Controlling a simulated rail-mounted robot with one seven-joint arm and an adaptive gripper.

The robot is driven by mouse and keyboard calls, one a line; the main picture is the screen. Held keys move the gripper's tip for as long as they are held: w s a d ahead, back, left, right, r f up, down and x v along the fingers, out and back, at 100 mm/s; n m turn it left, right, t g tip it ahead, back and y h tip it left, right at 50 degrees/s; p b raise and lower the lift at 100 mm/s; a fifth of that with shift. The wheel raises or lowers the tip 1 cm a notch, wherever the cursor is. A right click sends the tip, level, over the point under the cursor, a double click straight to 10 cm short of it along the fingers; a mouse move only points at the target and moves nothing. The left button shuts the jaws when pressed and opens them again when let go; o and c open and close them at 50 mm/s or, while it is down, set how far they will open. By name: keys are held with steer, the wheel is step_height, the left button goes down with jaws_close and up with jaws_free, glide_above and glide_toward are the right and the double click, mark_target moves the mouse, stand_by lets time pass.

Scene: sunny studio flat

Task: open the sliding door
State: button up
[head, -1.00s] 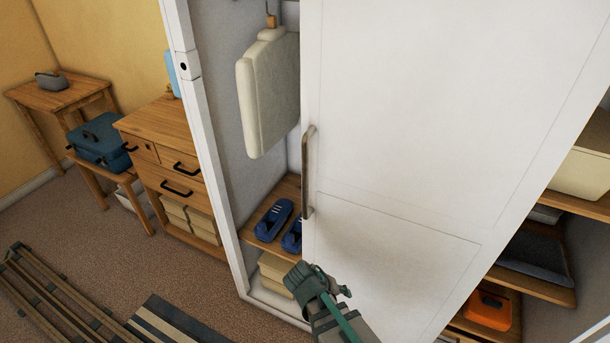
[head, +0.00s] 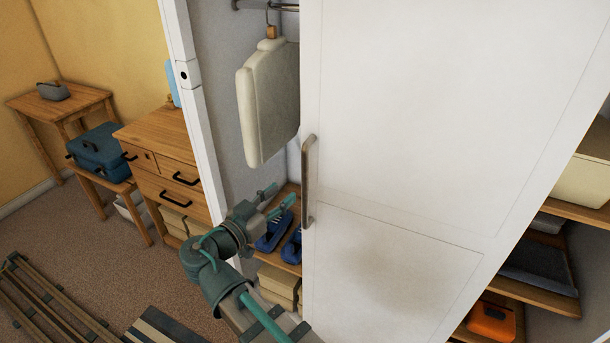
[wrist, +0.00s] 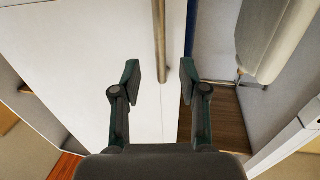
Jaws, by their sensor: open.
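The white sliding door (head: 400,130) stands in the middle of the wardrobe, with openings on both sides. Its upright metal bar handle (head: 307,182) is near the door's left edge. My gripper (head: 280,197) is open and empty, just left of the handle in the head view, in front of the left opening. In the wrist view, the door (wrist: 90,60) fills the left and middle. The handle (wrist: 160,42) lines up with the gap between my open fingers (wrist: 160,82), its lower end near fingertip level. I cannot tell how far beyond the fingertips it is.
The left opening holds a hanging cream garment bag (head: 268,105) and blue shoes (head: 275,230) on a shelf. The white frame post (head: 205,140) stands left of my gripper. Right shelves hold an orange case (head: 491,320). A drawer unit (head: 170,170) stands further left.

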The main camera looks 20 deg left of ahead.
mark_target(303, 178)
steer(key=p+x, duration=0.3)
steer(key=x, duration=0.6)
steer(key=shift+r, duration=0.1)
steer(key=shift+w+d, duration=0.2)
steer(key=shift+w, duration=0.35)
jaws_close()
